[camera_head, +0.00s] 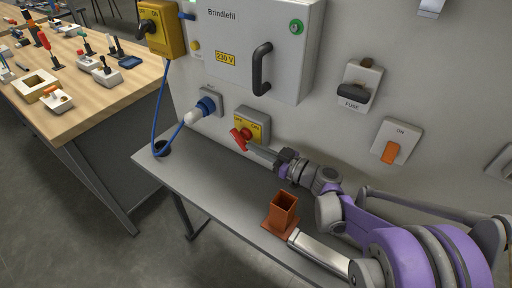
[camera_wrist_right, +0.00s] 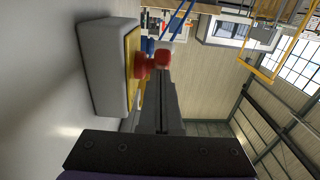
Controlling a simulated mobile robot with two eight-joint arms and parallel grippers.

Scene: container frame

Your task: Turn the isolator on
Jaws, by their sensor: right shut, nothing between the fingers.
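The isolator is a grey box with a yellow face (camera_head: 261,128) on the wall panel, with a red handle (camera_head: 237,139). Its face carries small lettering, with ON readable at the right. The handle slants from upper left to lower right; which setting it marks I cannot tell. My right gripper (camera_head: 250,149) is shut and empty, its tips close by the handle's lower end. In the right wrist view the shut fingers (camera_wrist_right: 164,82) reach toward the red handle (camera_wrist_right: 150,63) beside the grey box (camera_wrist_right: 104,65). Contact cannot be told. My left gripper is not in view.
A Brindlefil cabinet (camera_head: 284,30) with a black handle is above. A blue plug (camera_head: 207,105) sits left of the isolator. A yellow box with a black knob (camera_head: 163,28), a fuse holder (camera_head: 360,85) and an orange switch (camera_head: 391,151) flank it. A brown holder (camera_head: 282,212) stands on the shelf.

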